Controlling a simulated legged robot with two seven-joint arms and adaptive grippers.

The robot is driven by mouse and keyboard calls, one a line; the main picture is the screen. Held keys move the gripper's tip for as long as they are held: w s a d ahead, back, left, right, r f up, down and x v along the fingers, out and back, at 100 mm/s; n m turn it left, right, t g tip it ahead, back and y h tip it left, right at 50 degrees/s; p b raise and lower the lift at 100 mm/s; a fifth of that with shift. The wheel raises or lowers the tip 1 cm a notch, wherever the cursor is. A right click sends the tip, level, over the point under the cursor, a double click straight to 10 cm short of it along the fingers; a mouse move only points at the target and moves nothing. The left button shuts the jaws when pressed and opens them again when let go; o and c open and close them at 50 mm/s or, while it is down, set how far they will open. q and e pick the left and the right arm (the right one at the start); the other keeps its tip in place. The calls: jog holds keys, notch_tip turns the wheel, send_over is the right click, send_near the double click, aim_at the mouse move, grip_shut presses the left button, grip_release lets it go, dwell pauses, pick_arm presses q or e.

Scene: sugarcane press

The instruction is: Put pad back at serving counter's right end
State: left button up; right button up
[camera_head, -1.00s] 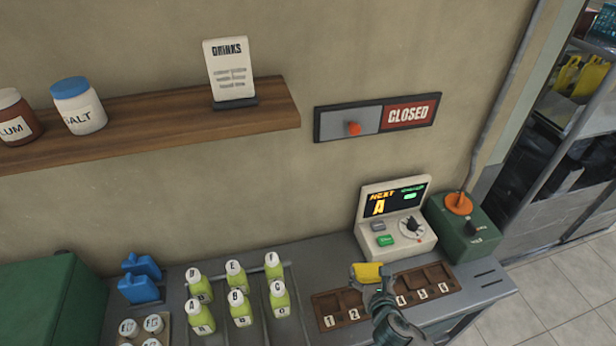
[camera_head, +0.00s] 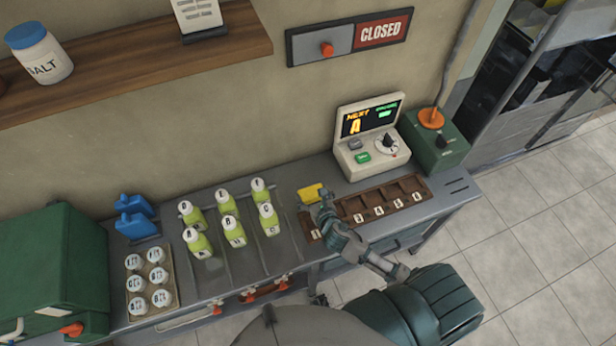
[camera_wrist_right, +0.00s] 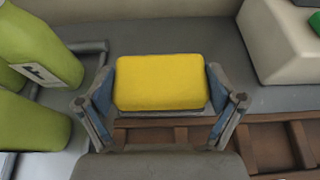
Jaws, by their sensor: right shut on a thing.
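The yellow pad (camera_head: 312,193) is held in my right gripper (camera_head: 322,200), above the grey counter (camera_head: 290,185) near the left end of the brown numbered tray (camera_head: 408,188). In the right wrist view the pad (camera_wrist_right: 160,82) sits between the two fingers of my right gripper (camera_wrist_right: 160,100), one on each side. Whether the pad touches the counter cannot be told. My left gripper is not in view.
Several green bottles (camera_head: 228,230) stand left of the pad. A white console (camera_head: 370,150) and a green box with an orange knob (camera_head: 436,140) stand behind the tray. A carton of white-capped items (camera_head: 150,283), blue containers (camera_head: 137,222) and a green machine (camera_head: 50,265) are at the left.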

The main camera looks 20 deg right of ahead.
send_over(312, 182)
jog(key=shift+s+f, duration=0.4)
jog(key=shift+f, duration=0.1)
jog(key=shift+w, duration=0.35)
jog(key=shift+w+a+f, duration=0.1)
notch_tip(312, 182, down, 3)
jog(key=shift+a+f+b, duration=0.1)
jog(key=shift+f+b, duration=0.05)
jog(key=shift+b, duration=0.35)
jog(key=shift+d, duration=0.2)
jog(key=o, duration=0.9)
jog(key=shift+d, duration=0.1)
